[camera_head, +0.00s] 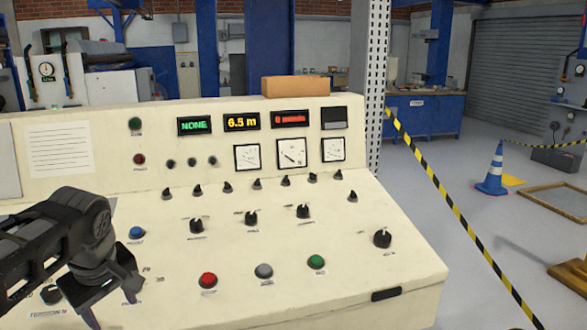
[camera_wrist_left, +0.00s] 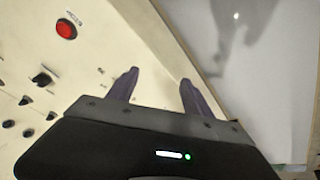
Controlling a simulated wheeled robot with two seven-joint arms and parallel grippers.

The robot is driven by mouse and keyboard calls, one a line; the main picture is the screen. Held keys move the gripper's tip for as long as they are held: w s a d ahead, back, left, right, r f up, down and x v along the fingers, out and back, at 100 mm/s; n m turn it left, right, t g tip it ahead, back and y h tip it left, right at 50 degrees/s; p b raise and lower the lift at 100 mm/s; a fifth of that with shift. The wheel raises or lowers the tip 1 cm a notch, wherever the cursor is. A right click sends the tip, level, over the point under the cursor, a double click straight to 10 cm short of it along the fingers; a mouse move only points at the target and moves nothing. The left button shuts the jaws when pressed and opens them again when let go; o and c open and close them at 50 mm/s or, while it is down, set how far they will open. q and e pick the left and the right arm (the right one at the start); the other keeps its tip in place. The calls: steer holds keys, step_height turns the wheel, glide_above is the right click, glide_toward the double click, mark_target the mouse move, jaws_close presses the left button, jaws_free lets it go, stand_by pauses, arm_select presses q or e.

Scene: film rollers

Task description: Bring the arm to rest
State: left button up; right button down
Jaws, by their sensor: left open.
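My left arm comes in from the left in the head view, over the front left of a cream control console (camera_head: 350,245). Its gripper (camera_head: 112,304) points down toward the sloping panel, empty. In the left wrist view the gripper (camera_wrist_left: 159,77) has its two dark fingers apart with nothing between them. A red button (camera_wrist_left: 66,29) and several black knobs show to the left there. Whether the fingers touch the panel I cannot tell. My right gripper is not in view.
The panel has a blue button (camera_head: 136,233), a red button (camera_head: 208,280), a green button (camera_head: 316,262), several knobs and displays reading NONE, 6.5 m and red text. A yellow-black barrier tape (camera_head: 450,200) runs right of the console. A blue-white cone (camera_head: 494,170) stands on open floor.

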arm_select(q)
steer(key=w+d+f+m+g+h+p, duration=0.1)
steer(key=d+f+m+h+p, duration=0.15)
steer(key=d+f, duration=0.85)
steer(key=d+f+m+h+p, duration=0.3)
steer(key=d+f, duration=0.4)
steer(key=f, duration=0.8)
steer(key=s+d+f+m+p, duration=0.1)
steer(key=s+d+f, duration=0.2)
steer(key=s, duration=0.3)
steer(key=s+d+f+m+g+p, duration=0.1)
steer(key=s+d+f+m, duration=0.1)
steer(key=s+f, duration=0.4)
steer(key=s+d+f+m+h+p, duration=0.1)
steer(key=s+d+f, duration=0.4)
steer(key=s, duration=0.2)
steer(key=shift+s+g, duration=0.25)
steer(key=shift+g, duration=0.05)
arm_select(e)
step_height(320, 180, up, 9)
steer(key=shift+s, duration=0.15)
arm_select(q)
steer(key=shift+m, duration=0.25)
steer(key=shift+c, duration=0.5)
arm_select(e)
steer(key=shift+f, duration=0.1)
